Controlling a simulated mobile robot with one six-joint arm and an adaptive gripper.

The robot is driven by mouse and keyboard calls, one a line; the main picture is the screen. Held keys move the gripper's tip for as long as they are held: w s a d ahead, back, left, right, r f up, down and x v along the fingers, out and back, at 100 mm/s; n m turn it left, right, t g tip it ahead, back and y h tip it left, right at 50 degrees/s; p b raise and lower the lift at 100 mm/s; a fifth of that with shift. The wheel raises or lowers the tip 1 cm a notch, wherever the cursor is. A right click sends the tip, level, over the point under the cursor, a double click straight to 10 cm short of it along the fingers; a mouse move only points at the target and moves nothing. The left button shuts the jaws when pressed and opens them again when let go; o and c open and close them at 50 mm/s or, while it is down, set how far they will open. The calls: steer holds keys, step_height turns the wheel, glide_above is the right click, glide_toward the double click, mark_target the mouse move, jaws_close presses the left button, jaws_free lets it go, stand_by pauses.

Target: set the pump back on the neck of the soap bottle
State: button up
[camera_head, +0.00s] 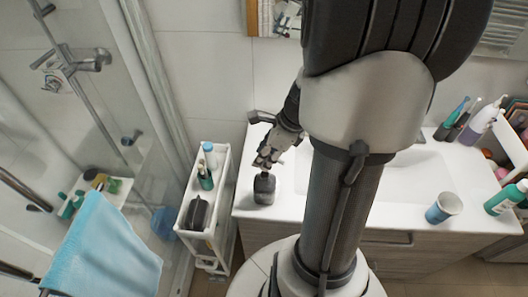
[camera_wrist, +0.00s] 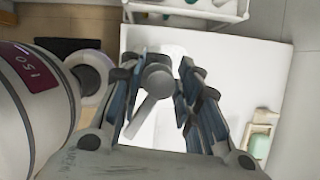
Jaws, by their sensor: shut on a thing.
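The dark grey soap bottle (camera_head: 264,190) stands upright near the left front corner of the white counter. My gripper (camera_head: 266,160) is directly above it in the head view, its fingers pointing down. In the wrist view, a grey pump head (camera_wrist: 158,82) with its spout pointing down-left sits between the fingers of my gripper (camera_wrist: 162,88), which is shut on the pump. The pump is hard to make out in the head view. The bottle is hidden in the wrist view. I cannot tell whether the pump touches the neck.
A narrow white cart (camera_head: 223,185) stands left of the counter, holding bottles (camera_head: 205,176) and a dark object (camera_head: 198,212). A blue towel (camera_head: 105,245) hangs at lower left. The counter around the bottle is clear.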

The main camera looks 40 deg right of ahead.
steer(key=shift+f+b, duration=2.1)
steer(key=shift+w+f, duration=0.1)
steer(key=shift+f, duration=0.85)
stand_by(0.7)
steer(key=o, duration=1.1)
steer(key=shift+c, duration=0.2)
steer(key=v, duration=1.2)
